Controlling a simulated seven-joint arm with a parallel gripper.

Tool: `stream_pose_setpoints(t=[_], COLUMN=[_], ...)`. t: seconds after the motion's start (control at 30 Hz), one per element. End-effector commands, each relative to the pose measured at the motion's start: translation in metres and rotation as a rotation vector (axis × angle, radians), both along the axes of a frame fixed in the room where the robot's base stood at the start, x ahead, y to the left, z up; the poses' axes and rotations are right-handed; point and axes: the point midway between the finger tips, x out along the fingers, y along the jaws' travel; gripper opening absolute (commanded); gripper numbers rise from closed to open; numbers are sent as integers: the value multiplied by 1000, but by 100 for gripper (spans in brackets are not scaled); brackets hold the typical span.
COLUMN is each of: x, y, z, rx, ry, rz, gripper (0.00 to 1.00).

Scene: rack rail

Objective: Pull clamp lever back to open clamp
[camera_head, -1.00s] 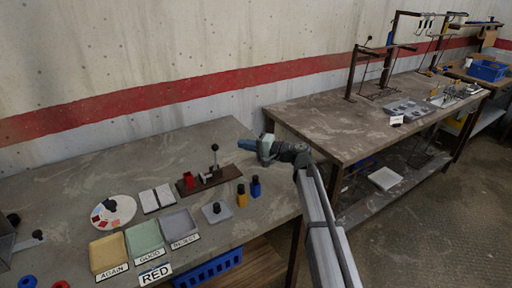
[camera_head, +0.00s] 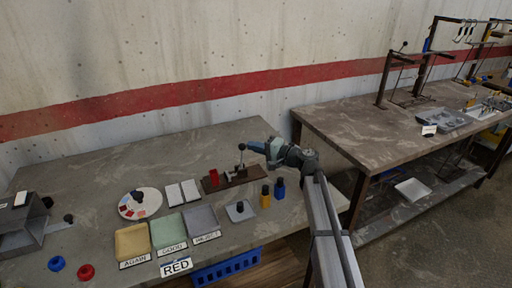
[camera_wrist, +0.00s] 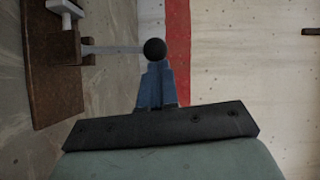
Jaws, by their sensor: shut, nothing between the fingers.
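The clamp stands on a brown base board (camera_head: 238,180) on the near table. Its upright lever (camera_head: 241,158) has a black ball knob on top. A red block (camera_head: 214,177) sits at the left end of the board. My gripper (camera_head: 250,145) is shut and empty, with its fingertips at the lever's knob from the right. In the wrist view the black knob (camera_wrist: 155,49) is just past the tips of my blue fingers (camera_wrist: 155,80), and the lever's grey rod (camera_wrist: 112,49) runs left to the clamp. I cannot tell whether the fingers touch the knob.
In front of the board are a yellow bottle (camera_head: 265,196), a blue bottle (camera_head: 279,188) and a small grey tray (camera_head: 240,211). Labelled trays, including a green one (camera_head: 168,231), and a round colour plate (camera_head: 140,203) lie to the left.

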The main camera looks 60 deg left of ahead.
Motion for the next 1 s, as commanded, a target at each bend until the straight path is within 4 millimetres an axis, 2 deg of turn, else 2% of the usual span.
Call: stream_pose_setpoints(t=[0.2, 0.57, 0.73, 0.9, 1.0], x=[-21, -22, -4, 31, 40], y=[1, 2, -1, -7, -28], z=[3, 3, 6, 11, 13], rx=[0, -1, 1, 2, 1], ry=[1, 4, 3, 1, 0], rz=[5, 12, 4, -12, -12], gripper=[0, 0, 0, 0, 0])
